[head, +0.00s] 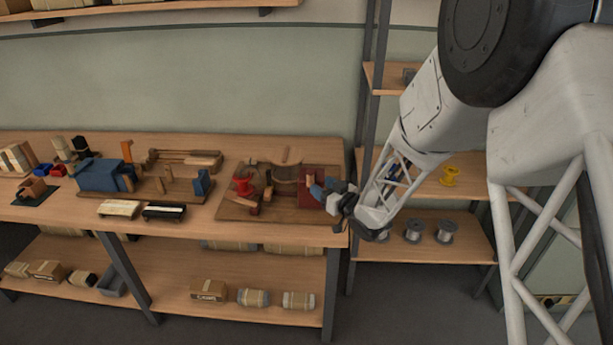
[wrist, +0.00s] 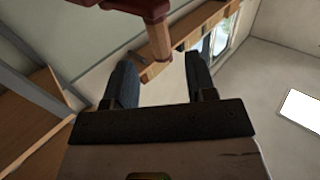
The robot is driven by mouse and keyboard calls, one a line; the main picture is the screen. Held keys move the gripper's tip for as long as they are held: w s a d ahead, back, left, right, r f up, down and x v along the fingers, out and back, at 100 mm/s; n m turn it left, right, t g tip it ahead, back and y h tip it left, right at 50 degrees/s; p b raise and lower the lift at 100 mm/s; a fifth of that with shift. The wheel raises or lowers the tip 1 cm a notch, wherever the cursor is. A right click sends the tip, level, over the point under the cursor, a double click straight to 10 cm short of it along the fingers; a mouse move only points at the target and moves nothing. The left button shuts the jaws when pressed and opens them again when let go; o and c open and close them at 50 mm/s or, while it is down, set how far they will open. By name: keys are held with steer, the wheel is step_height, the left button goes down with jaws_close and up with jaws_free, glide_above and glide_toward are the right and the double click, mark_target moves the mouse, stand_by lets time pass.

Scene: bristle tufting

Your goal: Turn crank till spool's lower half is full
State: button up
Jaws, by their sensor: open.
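A winding device stands on a brown wooden baseboard (head: 233,210) on the bench. A red spool (head: 243,185) is at its left and a red block (head: 312,180) at its right. How much is wound on any spool is too small to tell. My gripper (head: 322,190) is at the right side of the red block. In the wrist view my gripper (wrist: 158,68) is open, its two dark fingers apart. A wooden handle (wrist: 160,38) hangs from a dark red part, with its lower end between or just beyond the fingertips; I cannot tell whether they touch.
A blue machine (head: 100,176) with wooden parts stands left on the bench. Two brush-like blocks (head: 163,212) lie at the front edge. A shelf at right holds a yellow spool (head: 449,175) and grey spools (head: 414,231). Boxes and rolls lie on the lower shelf.

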mark_target(313, 180)
steer(key=shift+x, duration=3.85)
jaws_close()
